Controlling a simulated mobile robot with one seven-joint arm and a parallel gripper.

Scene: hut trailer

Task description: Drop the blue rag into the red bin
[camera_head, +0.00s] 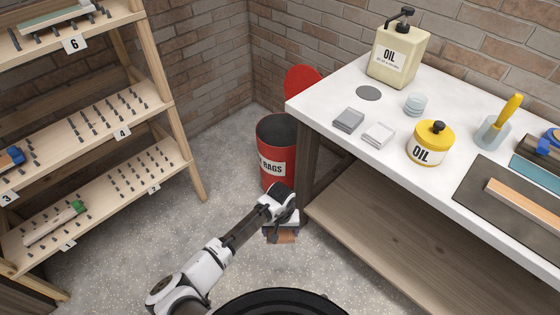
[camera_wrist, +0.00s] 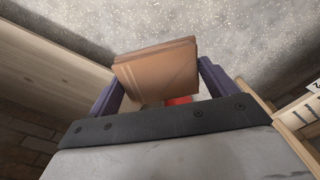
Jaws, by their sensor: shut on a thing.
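My gripper (camera_head: 281,232) is low over the floor, in front of the red bin and beside the workbench. It is shut on a brown folded rag (camera_wrist: 157,70), which sits between both fingers in the wrist view; its lower part also shows in the head view (camera_head: 281,239). The held rag looks brown, not blue, and I see no clearly blue rag. The red bin (camera_head: 268,184) stands on the floor by the bench leg, with "RAGS" on its label. Its round red lid (camera_head: 303,82) is raised and its mouth is open. A bit of red (camera_wrist: 178,100) shows behind the rag in the wrist view.
The white workbench (camera_head: 330,100) on the right holds grey (camera_head: 348,120) and white (camera_head: 378,134) folded squares, a yellow oil can (camera_head: 429,145) and an oil dispenser (camera_head: 399,52). Wooden shelves (camera_head: 90,115) with pegs stand left. Speckled floor (camera_head: 215,165) is clear between shelves and bin.

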